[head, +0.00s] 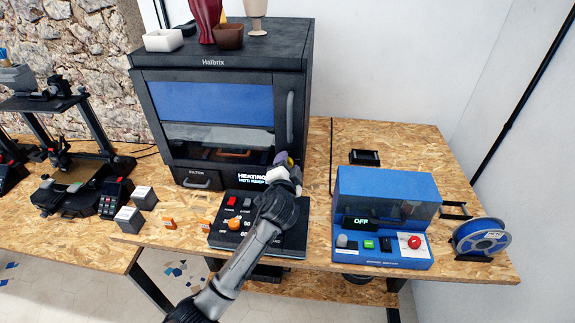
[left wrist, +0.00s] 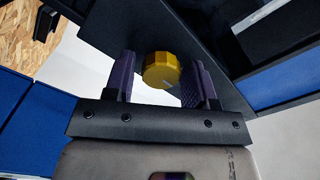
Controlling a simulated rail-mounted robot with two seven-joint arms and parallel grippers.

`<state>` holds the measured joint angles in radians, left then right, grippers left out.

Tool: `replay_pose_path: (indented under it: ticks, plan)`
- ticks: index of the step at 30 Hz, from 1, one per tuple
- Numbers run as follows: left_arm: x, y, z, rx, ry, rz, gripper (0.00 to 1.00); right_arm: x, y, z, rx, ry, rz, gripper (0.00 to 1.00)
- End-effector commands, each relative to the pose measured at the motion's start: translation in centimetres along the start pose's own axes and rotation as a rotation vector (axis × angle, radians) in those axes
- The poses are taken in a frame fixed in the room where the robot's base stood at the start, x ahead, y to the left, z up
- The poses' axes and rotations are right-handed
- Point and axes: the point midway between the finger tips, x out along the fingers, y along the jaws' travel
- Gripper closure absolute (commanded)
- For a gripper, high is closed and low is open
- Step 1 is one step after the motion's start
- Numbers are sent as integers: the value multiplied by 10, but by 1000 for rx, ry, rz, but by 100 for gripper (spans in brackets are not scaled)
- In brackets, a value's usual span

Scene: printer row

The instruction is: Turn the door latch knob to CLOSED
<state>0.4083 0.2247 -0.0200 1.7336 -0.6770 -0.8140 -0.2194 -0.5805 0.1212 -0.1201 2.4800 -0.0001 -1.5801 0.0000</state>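The door latch knob (left wrist: 161,72) is yellow and faceted, with a pale mark on its face, in the left wrist view. It lies between the two purple-padded fingers of my left gripper (left wrist: 165,64). The fingers are spread, with a clear gap on the knob's left; whether the right finger touches it I cannot tell. In the head view my left gripper (head: 285,163) is at the lower right of the black Halbrix printer's door (head: 214,103) and mostly hides the knob. The knob's setting is not readable. My right gripper is in neither view.
Below my left arm is a black control panel (head: 291,239) with red and orange controls. A lit display (head: 252,177) reads "HEATING", partly covered. A vertical door handle (head: 290,118) is just above my gripper. A blue machine (head: 385,188) reading OFF stands right.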

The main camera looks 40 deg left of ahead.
Motion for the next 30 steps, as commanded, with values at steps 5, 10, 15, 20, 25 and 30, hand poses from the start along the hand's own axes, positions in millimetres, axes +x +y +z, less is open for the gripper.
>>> replay_pose_path:
  ticks: [5,10,15,20,25,30]
  plan:
    - [0,0,0,1,1,-1,37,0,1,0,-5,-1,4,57]
    - [0,0,0,1,1,-1,37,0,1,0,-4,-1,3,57]
    - [-11,1,0,1,2,0,37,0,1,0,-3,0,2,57]
    - [-39,1,0,0,3,0,37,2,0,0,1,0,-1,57]
    - [-74,1,0,-1,2,1,37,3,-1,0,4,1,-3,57]
    - [-104,1,0,0,2,1,37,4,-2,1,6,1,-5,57]
